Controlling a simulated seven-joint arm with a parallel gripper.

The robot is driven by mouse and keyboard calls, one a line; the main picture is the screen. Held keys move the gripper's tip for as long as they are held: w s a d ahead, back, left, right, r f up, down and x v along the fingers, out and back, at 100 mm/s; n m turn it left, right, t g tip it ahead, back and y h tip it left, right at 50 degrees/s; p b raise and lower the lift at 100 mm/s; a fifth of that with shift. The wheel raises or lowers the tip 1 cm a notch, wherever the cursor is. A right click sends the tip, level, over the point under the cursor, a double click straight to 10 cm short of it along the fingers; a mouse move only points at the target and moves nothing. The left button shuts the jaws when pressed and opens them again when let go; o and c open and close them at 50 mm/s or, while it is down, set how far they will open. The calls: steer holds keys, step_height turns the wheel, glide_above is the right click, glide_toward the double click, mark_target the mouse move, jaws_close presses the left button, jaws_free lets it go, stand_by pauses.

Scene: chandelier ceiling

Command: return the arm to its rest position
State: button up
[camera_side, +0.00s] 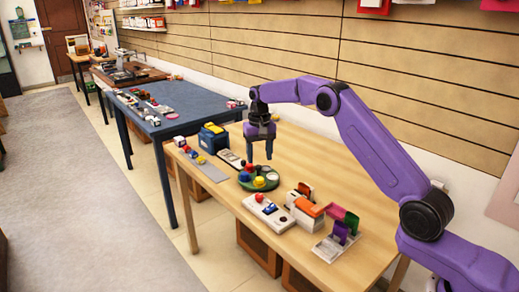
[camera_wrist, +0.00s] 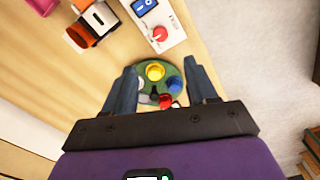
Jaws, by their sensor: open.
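My purple arm reaches in from the right in the side view. My gripper (camera_side: 259,150) points down above the wooden table (camera_side: 330,160), over the back part of a round green tray (camera_side: 272,186). In the wrist view my gripper (camera_wrist: 160,85) is open, its two dark fingers apart with nothing held between them. The green tray (camera_wrist: 147,97) shows beyond and between the fingers. It bears a yellow piece (camera_wrist: 155,71), a blue piece (camera_wrist: 174,84) and a red piece (camera_wrist: 165,101). The fingers appear above these pieces, apart from them.
A white switch panel (camera_side: 268,212) and a box with orange parts (camera_side: 305,205) stand at the table's front. A purple and green holder (camera_side: 340,235) is right of them. A blue box (camera_side: 213,138) stands left. The table's right rear is clear.

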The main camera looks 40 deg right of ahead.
steer(key=shift+r, duration=0.95)
steer(key=s+a+r+n, duration=0.3)
steer(key=s+a+n, duration=0.1)
steer(key=s+a, duration=0.4)
steer(key=s+a+r+n, duration=0.35)
steer(key=s+a, duration=0.35)
steer(key=s, duration=0.4)
steer(key=s+d+f+n, duration=0.1)
steer(key=s+d+n, duration=0.1)
steer(key=s, duration=0.7)
steer(key=s+d+f+n, duration=0.1)
steer(key=s+d+n, duration=0.2)
steer(key=s, duration=0.7)
steer(key=s+d+f+n, duration=0.1)
steer(key=s+n, duration=0.3)
steer(key=s, duration=0.6)
steer(key=shift+s+d+f+n, duration=0.25)
steer(key=shift+d+f+n, duration=0.1)
steer(key=shift+d, duration=0.35)
